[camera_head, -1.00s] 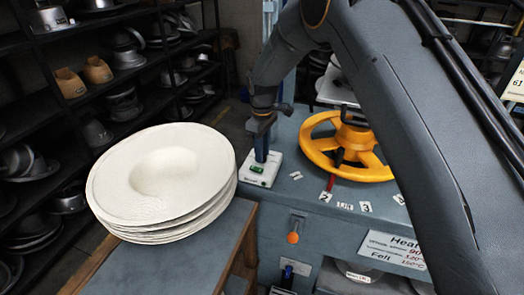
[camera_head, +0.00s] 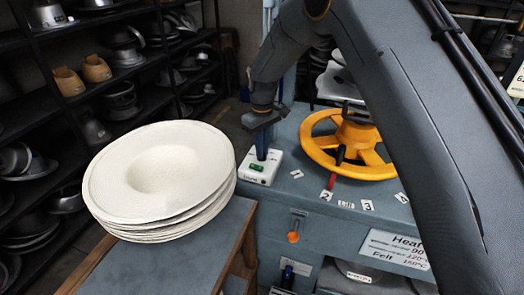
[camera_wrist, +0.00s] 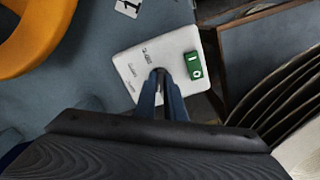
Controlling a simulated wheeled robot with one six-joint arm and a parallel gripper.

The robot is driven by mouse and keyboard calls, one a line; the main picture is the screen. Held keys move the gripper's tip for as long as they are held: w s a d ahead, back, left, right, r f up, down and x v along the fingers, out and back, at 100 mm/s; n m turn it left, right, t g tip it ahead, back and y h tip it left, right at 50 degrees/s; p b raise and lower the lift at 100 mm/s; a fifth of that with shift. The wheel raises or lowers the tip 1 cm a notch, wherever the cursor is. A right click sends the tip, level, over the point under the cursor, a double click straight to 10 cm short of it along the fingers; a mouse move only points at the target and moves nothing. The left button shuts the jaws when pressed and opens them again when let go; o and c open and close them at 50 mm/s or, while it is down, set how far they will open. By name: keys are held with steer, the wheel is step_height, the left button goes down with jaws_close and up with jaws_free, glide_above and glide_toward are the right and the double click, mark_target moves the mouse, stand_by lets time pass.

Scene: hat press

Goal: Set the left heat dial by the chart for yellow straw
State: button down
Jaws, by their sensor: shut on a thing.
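A white box (camera_head: 252,167) with a green rocker switch (camera_wrist: 194,66) sits on the left corner of the grey-blue press bench. It bears small dark print, too small to read. My gripper (camera_wrist: 160,82) is shut on a small dark knob (camera_wrist: 158,72) on the box's top; the fingers hide most of it, and its setting cannot be read. In the head view my gripper (camera_head: 262,152) points down onto the box. The heat chart (camera_head: 394,249) is on the bench front, with "Heat", "90", "120°C" and "Felt 150°C" visible; my arm hides its right edge.
A yellow handwheel (camera_head: 322,160) stands right of the box, with a red pointer (camera_head: 331,181) and numbered tags (camera_head: 367,205) below it. A stack of cream hat shapes (camera_head: 160,180) on a side table (camera_head: 170,262) is close at left. Dark shelves (camera_head: 60,130) line the back.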

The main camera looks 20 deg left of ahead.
steer(key=m+b, duration=0.1)
steer(key=m, duration=0.5)
steer(key=shift+m, duration=0.3)
steer(key=m+b, duration=0.1)
steer(key=m, duration=0.4)
steer(key=shift+m, duration=0.4)
steer(key=c, duration=1.8)
jaws_free()
steer(key=shift+c, duration=0.2)
steer(key=shift+r, duration=0.1)
step_height(320, 180, up, 8)
steer(key=shift+f+b, duration=0.2)
steer(key=shift+b, duration=0.9)
